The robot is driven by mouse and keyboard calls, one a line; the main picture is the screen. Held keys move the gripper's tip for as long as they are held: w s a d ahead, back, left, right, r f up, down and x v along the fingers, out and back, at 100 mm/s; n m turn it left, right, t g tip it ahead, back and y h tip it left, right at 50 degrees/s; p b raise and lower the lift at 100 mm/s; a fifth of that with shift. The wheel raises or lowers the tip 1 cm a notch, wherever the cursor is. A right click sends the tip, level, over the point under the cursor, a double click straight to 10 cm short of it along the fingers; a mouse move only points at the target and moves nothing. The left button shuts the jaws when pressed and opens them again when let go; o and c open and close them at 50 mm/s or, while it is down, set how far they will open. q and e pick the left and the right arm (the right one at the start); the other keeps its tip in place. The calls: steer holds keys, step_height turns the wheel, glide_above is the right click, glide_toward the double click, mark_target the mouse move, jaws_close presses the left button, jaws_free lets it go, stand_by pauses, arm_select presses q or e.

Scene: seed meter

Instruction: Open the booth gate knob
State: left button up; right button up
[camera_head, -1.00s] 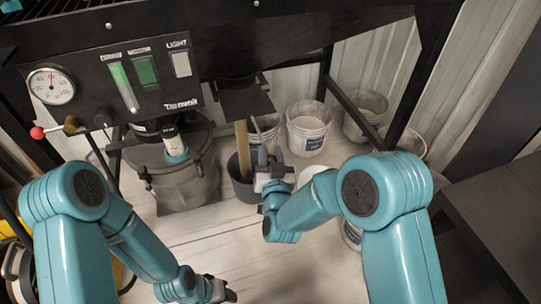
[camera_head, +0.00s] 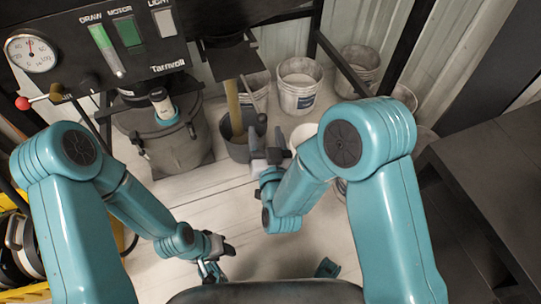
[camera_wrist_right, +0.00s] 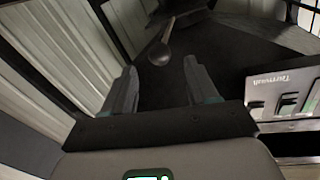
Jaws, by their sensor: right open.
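A dark, ball-ended knob (camera_wrist_right: 159,53) on a thin stem shows in the right wrist view, ahead of the fingertips and against a dark plate. In the head view the small dark ball (camera_head: 262,118) shows just above my right gripper (camera_head: 267,140), below the dark gate plate (camera_head: 232,60). In the wrist view my right gripper (camera_wrist_right: 160,82) is open and empty, with the knob beyond the gap and apart from both fingers. My left gripper (camera_head: 222,252) is low in the head view, away from the knob; its jaw gap is unclear.
A control panel (camera_head: 95,45) with a gauge is at upper left, with a red-tipped lever (camera_head: 23,103) below. A yellowish tube (camera_head: 234,108) drops into a dark bucket (camera_head: 236,148). White buckets (camera_head: 298,88) stand behind. A black table (camera_head: 490,170) is at right.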

steer(key=s+d, duration=0.1)
steer(key=s, duration=0.7)
steer(key=shift+s, duration=0.15)
